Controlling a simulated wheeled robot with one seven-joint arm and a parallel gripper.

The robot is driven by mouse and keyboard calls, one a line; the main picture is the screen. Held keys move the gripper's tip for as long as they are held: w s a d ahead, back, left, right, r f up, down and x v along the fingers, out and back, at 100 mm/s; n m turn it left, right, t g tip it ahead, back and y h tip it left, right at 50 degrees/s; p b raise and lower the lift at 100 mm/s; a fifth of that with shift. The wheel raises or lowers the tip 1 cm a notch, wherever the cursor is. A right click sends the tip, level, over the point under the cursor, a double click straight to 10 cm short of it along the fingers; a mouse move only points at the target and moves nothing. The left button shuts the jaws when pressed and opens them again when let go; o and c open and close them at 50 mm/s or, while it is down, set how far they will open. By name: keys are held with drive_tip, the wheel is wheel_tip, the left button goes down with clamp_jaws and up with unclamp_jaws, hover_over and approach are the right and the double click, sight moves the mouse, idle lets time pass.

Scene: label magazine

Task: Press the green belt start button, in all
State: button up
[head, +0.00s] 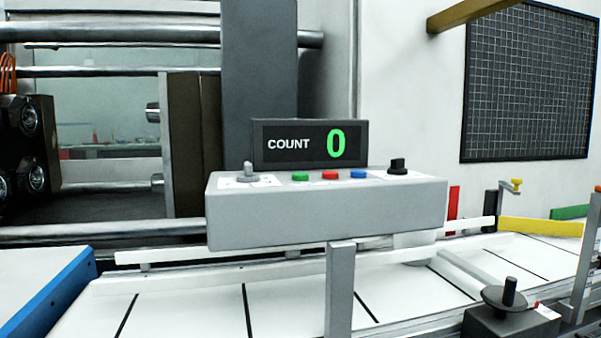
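The green button (300,177) is a small round cap on the top of a light grey control box (325,215), in the middle of the head view. It is the leftmost of three coloured buttons. A red button (330,175) and a blue button (358,174) are to its right. Behind them stands a dark display (311,144) that reads COUNT and a green 0. I cannot tell from this view whether the green button is pressed in. My gripper is not in view.
A grey lever switch (248,173) and a black knob (398,166) flank the buttons. White rails and a white belt with dark lines (200,312) run below the box. A grey post (340,290) stands in front. A black handwheel (506,297) is at lower right.

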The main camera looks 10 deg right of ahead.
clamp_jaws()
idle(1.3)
